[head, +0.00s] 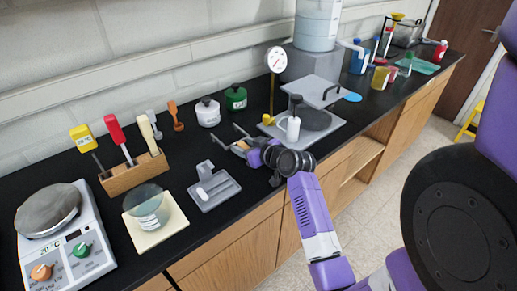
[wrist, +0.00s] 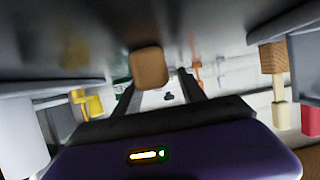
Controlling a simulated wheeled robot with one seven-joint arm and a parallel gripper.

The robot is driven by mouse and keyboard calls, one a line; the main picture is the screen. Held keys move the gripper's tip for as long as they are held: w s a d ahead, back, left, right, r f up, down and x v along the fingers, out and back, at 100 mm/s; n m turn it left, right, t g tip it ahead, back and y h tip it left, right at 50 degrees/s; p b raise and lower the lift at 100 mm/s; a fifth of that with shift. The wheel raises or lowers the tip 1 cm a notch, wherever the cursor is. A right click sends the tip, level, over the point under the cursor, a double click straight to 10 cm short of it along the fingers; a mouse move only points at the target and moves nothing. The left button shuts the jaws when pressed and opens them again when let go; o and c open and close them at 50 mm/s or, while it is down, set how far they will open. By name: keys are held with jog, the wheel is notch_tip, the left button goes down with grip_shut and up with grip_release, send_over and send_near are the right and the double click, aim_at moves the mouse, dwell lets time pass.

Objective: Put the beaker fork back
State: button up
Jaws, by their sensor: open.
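I cannot tell which thing is the beaker fork.
A grey tray (head: 220,195) with a white piece lies below my gripper. A beaker (head: 147,207) stands on a cream pad, right of the hotplate (head: 92,262). White and green pots (head: 235,97) stand near the wall. A gauge (head: 276,60) rises beside the sink plate.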

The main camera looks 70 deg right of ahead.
jog(key=b+v, duration=0.2)
jog(key=v, duration=1)
jog(key=shift+r, duration=0.2)
notch_tip(320, 180, up, 4)
jog(key=s+d+m+h, duration=0.2)
jog(key=d+m+h, duration=0.1)
jog(key=h, duration=0.1)
jog(key=s+a+f+n+t+y+b, duration=0.1)
jog(key=a+t, duration=0.1)
jog(key=a, duration=1)
jog(key=s+a+f+n+t+y, duration=0.1)
jog(key=a+n+t, duration=0.1)
jog(key=a, duration=1.1)
jog(key=s+a+f+n+y, duration=0.2)
jog(key=s+a+n+y, duration=0.1)
jog(key=a, duration=0.4)
jog(key=s+a+f+n+y, duration=0.1)
jog(key=s+a+n+y, duration=0.2)
jog(key=s+a+y, duration=0.3)
jog(key=shift+a+f+g, duration=0.35)
jog(key=shift+a+g, duration=0.05)
jog(key=shift+a, duration=0.5)
